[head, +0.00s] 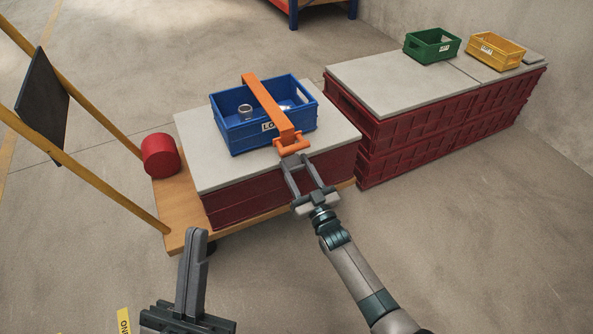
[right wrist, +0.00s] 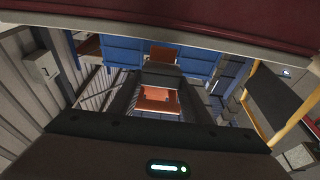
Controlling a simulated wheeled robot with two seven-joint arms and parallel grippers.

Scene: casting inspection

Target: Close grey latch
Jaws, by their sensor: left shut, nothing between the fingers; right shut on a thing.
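I cannot make out a grey latch in either view. A blue crate (head: 236,135) with a white label stands on the grey slab (head: 205,165) in the head view. An orange bar (head: 266,104) lies across the crate's top, and its orange handle (head: 292,146) hangs at the crate's near side. My right gripper (head: 304,166) is shut on the orange handle; the right wrist view shows orange (right wrist: 158,98) between its fingers. My left gripper (head: 196,240) is shut and empty, low in the head view, apart from the cart and crate.
A wooden cart (head: 178,205) bears the slab and dark red crates (head: 232,207); a red cylinder (head: 160,156) stands on it by yellow rails (head: 80,165). Green (head: 432,46) and yellow (head: 496,52) crates stand on the back right stack. Floor at right is clear.

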